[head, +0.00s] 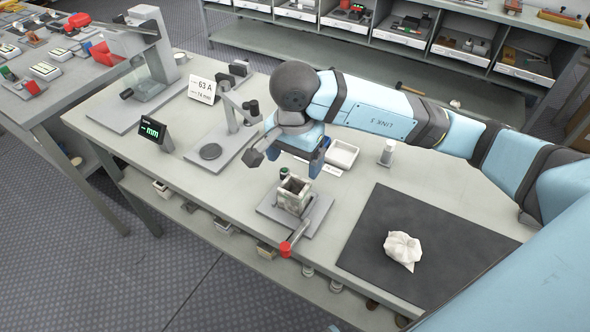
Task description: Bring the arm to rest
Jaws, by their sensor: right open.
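My right arm (375,105) reaches in from the right, bent over the workbench (220,185). Its gripper (286,160) points down with its fingers apart and nothing visible between them. It hangs above and slightly behind a small metal fixture (293,195) with a box-like holder and a red-knobbed lever (286,248). The gap between gripper and fixture is hard to judge. Part of the bench behind the gripper is hidden. My left gripper is out of view.
A dark mat (385,235) holds a crumpled white cloth (402,250). A stand (210,151), a sign reading 63 A (202,88) and a display (155,134) are left.

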